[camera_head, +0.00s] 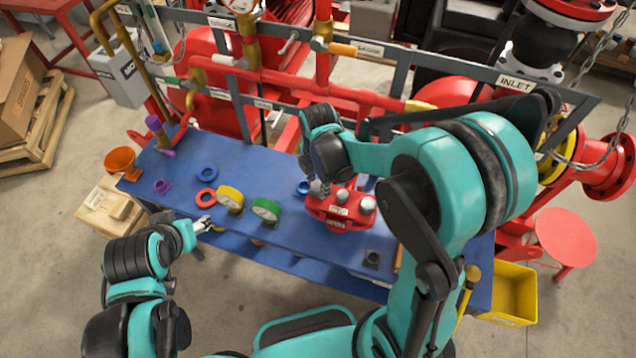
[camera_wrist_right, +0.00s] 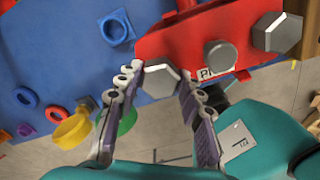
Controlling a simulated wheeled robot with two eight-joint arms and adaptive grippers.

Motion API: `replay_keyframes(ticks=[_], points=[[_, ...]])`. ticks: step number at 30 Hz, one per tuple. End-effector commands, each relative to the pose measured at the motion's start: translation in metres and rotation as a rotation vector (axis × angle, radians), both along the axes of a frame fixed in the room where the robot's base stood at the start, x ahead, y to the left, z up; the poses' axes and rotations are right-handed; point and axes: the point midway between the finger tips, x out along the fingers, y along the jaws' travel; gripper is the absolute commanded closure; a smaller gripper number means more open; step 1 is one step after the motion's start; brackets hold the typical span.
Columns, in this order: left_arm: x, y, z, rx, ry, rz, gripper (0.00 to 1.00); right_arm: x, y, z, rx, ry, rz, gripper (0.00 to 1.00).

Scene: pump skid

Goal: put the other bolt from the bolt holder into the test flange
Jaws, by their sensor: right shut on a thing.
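A red labelled fixture (camera_head: 338,212) sits on the blue bench top and carries grey hex-headed bolts. In the right wrist view the red fixture (camera_wrist_right: 190,42) has two bolts, one near its middle (camera_wrist_right: 220,55) and one at its right (camera_wrist_right: 276,33). My right gripper (camera_head: 319,187) is shut on a third hex bolt (camera_wrist_right: 160,79) at the fixture's edge. Its shank is hidden, so I cannot tell if it is seated. I cannot tell whether this fixture is the flange or the holder. My left gripper (camera_head: 204,226) is low at the bench's front edge; its fingers are too small to judge.
A yellow gauge (camera_head: 229,198), a green gauge (camera_head: 265,209) and a red ring (camera_head: 206,198) stand or lie to the left. Red pipes (camera_head: 350,97) run behind.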

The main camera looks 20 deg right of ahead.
Motion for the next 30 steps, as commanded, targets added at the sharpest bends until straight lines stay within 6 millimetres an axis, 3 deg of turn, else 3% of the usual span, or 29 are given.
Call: replay_keyframes(ticks=[23,24,26,30], points=[[0.0,0.0,-0.011,0.0,0.0,0.0,0.49,0.0,0.0,-0.013,0.0,0.0,0.0,0.93],[0.0,0.0,-0.011,0.0,0.0,0.0,0.49,0.0,0.0,-0.012,0.0,0.0,0.0,0.55],[0.0,0.0,-0.011,0.0,0.0,0.0,0.49,0.0,0.0,-0.013,0.0,0.0,0.0,0.39],[0.0,0.0,-0.011,0.0,0.0,0.0,0.49,0.0,0.0,-0.012,0.0,0.0,0.0,0.39]])
